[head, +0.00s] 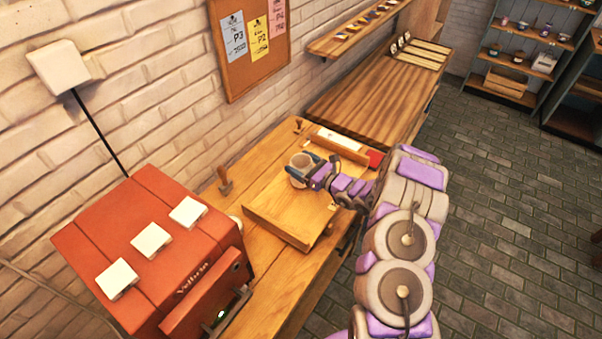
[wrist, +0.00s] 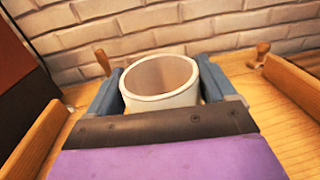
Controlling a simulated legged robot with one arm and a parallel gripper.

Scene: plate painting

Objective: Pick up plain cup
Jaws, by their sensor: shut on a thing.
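The plain cup (head: 301,161) is a pale, undecorated, round cup above the wooden work board in the head view. It stands upright with its open rim up in the wrist view (wrist: 160,82). My gripper (head: 303,170) has its blue fingers on either side of the cup, and it is shut on it. The fingers also show in the wrist view (wrist: 162,90). The lower part of the cup is hidden behind my gripper there. I cannot tell whether its base touches the wood.
A red machine (head: 165,255) with white blocks on top stands at the near left. A brick wall rises behind. A striped wooden counter (head: 375,95) extends beyond, and the tiled floor (head: 500,190) at right is clear.

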